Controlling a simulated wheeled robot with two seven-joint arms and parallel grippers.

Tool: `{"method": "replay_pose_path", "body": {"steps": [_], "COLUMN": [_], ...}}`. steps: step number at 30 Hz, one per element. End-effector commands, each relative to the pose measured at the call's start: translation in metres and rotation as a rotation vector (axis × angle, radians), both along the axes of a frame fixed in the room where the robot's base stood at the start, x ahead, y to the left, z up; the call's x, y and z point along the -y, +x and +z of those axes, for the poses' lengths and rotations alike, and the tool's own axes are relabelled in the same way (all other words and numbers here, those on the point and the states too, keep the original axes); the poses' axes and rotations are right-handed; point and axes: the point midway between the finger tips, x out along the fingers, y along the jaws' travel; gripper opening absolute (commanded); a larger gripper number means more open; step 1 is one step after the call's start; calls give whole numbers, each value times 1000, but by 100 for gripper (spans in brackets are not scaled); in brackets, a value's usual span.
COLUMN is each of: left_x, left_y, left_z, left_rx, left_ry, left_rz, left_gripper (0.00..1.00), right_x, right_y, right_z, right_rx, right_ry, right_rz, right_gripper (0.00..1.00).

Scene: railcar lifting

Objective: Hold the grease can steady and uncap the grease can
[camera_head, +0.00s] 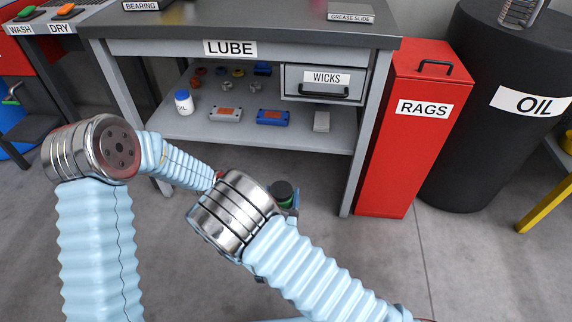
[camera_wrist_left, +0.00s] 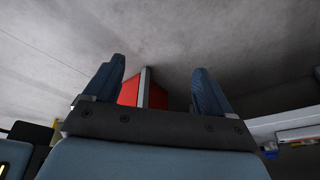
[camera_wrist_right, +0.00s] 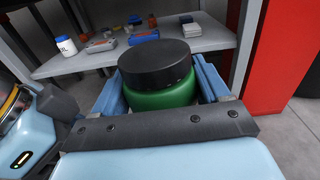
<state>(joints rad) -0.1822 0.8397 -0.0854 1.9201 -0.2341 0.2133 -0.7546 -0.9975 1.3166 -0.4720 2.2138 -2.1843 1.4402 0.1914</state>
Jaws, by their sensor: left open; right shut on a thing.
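The grease can is a green can with a wide black cap (camera_wrist_right: 155,65). In the right wrist view its green body (camera_wrist_right: 162,95) sits between the two blue fingers of my right gripper (camera_wrist_right: 160,88), which is shut on it. The cap is on the can, above the fingers. In the head view the can (camera_head: 283,192) shows small, partly hidden behind my arm's metal wrist joint. My left gripper (camera_wrist_left: 165,92) is open and empty in the left wrist view, its fingers wide apart. In the head view the left gripper cannot be made out.
The LUBE bench (camera_head: 230,48) stands ahead, its lower shelf (camera_head: 190,130) holding a white oil bottle (camera_head: 183,102) and several small parts. A red RAGS bin (camera_head: 405,150) and a black OIL drum (camera_head: 500,110) stand at right. The floor before the bench is free.

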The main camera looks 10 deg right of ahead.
Motion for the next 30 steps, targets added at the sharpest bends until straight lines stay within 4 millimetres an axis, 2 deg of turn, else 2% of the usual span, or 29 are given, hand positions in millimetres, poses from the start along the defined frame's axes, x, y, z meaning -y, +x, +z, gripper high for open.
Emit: {"method": "replay_pose_path", "body": {"steps": [1, 3, 6, 10, 12, 15, 19, 22, 30], "left_x": [13, 30, 56, 90, 106, 122, 133, 135, 135], "left_y": [19, 35, 47, 37, 24, 5, -11, -16, -16], "left_z": [24, 57, 106, 161, 181, 200, 213, 211, 169], "left_rx": [47, 89, 126, 128, 110, 82, 55, 46, 43], "left_ry": [42, 112, 207, 298, 324, 340, 346, 347, 347], "left_rz": [-132, -342, -637, -993, -1155, -1332, -1462, -1500, -1503], "left_gripper": [84, 84, 84, 84, 84, 84, 84, 84, 84], "right_x": [0, 0, 0, 0, 0, 0, 0, 0, 0], "right_y": [0, 0, 0, 0, 0, 0, 0, 0, 0], "right_z": [1, 1, 1, 1, 1, 1, 1, 1, 1], "right_rx": [2, 2, 2, 2, 2, 2, 2, 2, 2], "right_ry": [0, 0, 0, 0, 0, 0, 0, 0, 0], "right_rz": [0, 0, 0, -1, -1, -1, -1, -1, -1], "right_gripper": [0, 0, 0, 0, 0, 0, 0, 0, 0]}}
